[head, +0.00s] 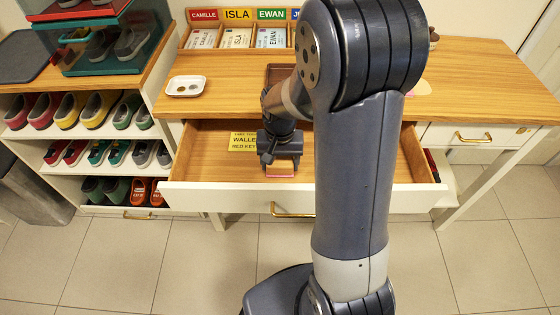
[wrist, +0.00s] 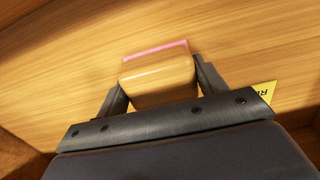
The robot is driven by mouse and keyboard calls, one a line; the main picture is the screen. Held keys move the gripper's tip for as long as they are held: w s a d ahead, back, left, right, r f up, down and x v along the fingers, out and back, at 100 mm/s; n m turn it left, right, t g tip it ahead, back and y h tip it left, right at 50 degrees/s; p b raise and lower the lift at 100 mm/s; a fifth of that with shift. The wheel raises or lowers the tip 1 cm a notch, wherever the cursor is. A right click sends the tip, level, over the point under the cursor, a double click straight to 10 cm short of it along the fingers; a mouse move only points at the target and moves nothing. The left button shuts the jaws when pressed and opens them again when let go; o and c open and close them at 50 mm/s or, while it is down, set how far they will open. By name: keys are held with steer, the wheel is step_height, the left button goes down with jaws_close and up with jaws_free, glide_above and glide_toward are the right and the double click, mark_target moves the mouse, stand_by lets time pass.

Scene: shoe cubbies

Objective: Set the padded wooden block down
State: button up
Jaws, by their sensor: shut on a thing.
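The padded wooden block (wrist: 158,80) is light wood with a pink pad along its far edge in the wrist view. My gripper (wrist: 160,92) is shut on it, one finger on each side. In the head view the block (head: 280,170) shows below my gripper (head: 280,158), inside the open drawer (head: 218,150) of the wooden desk. The block is over the drawer's wooden floor, near the front panel. I cannot tell whether its underside touches the floor.
A yellow note (head: 242,141) lies in the drawer left of my gripper. The drawer's front panel (head: 230,197) has a brass handle. Bare drawer floor lies left of the note. A white dish (head: 186,86) stands on the desk. A shoe shelf (head: 30,128) stands at left.

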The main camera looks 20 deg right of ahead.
mark_target(280, 159)
steer(key=shift+f, duration=0.15)
steer(key=o, duration=1.1)
step_height(280, 159, up, 12)
steer(key=shift+r+p, duration=0.15)
steer(key=shift+p, duration=1.1)
